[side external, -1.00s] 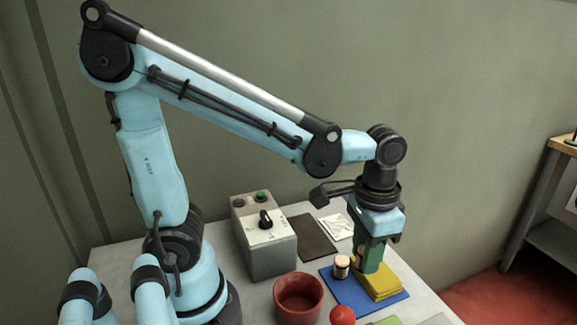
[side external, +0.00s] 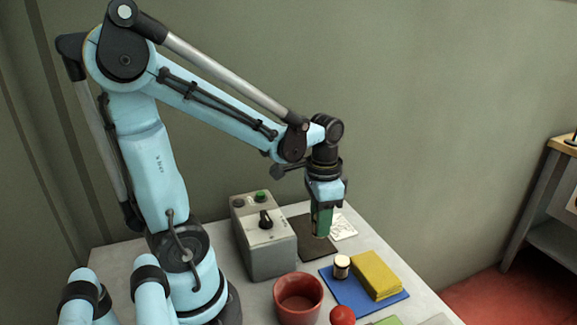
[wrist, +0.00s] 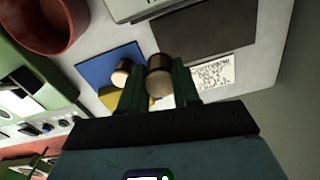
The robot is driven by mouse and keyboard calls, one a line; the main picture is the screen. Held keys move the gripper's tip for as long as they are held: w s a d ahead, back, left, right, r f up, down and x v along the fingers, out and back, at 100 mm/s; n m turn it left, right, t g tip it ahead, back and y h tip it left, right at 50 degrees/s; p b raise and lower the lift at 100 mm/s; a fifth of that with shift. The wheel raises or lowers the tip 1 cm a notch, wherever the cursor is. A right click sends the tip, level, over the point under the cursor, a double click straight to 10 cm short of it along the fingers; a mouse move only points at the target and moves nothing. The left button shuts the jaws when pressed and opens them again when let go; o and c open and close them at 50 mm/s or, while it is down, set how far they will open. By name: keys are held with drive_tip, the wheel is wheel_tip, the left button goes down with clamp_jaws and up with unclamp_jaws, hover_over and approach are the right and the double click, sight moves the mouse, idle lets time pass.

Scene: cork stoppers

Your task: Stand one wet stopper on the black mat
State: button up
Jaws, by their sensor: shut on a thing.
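My gripper (side external: 321,232) is shut on a stopper, seen from the side close to the black mat (side external: 312,252); its height above the mat is hard to tell. In the wrist view the held stopper (wrist: 159,77) sits between the two green fingers (wrist: 160,88), with a tan end and a dark brown part. In the side view the fingers hide it. Another stopper (side external: 341,266) with a pale top stands on the blue mat (side external: 345,293), and also shows in the wrist view (wrist: 123,73). The black mat also shows in the wrist view (wrist: 205,32), with nothing seen on it.
A folded yellow cloth (side external: 376,274) lies on the blue mat. A red bowl (side external: 298,297) and a red ball (side external: 343,315) are nearer the camera. A grey control box (side external: 265,245) stands left of the black mat. A white paper with writing (side external: 344,228) lies beyond it.

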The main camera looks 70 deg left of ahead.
drive_tip(key=a, duration=0.1)
drive_tip(key=a+f, duration=0.2)
drive_tip(key=shift+w+a+f, duration=0.1)
drive_tip(key=shift+w+a, duration=0.15)
drive_tip(key=shift+w, duration=0.05)
drive_tip(key=shift+f, duration=2)
drive_tip(key=o, duration=1)
drive_tip(key=shift+f, duration=0.15)
wheel_tip(320, 180, up, 12)
drive_tip(key=d+t, duration=0.2)
drive_tip(key=d, duration=0.1)
drive_tip(key=d+n+t, duration=0.1)
drive_tip(key=d+t, duration=0.1)
drive_tip(key=d, duration=0.2)
drive_tip(key=w+d+t, duration=0.1)
drive_tip(key=d+t, duration=0.2)
drive_tip(key=shift+d+n, duration=0.25)
drive_tip(key=shift+n, duration=0.15)
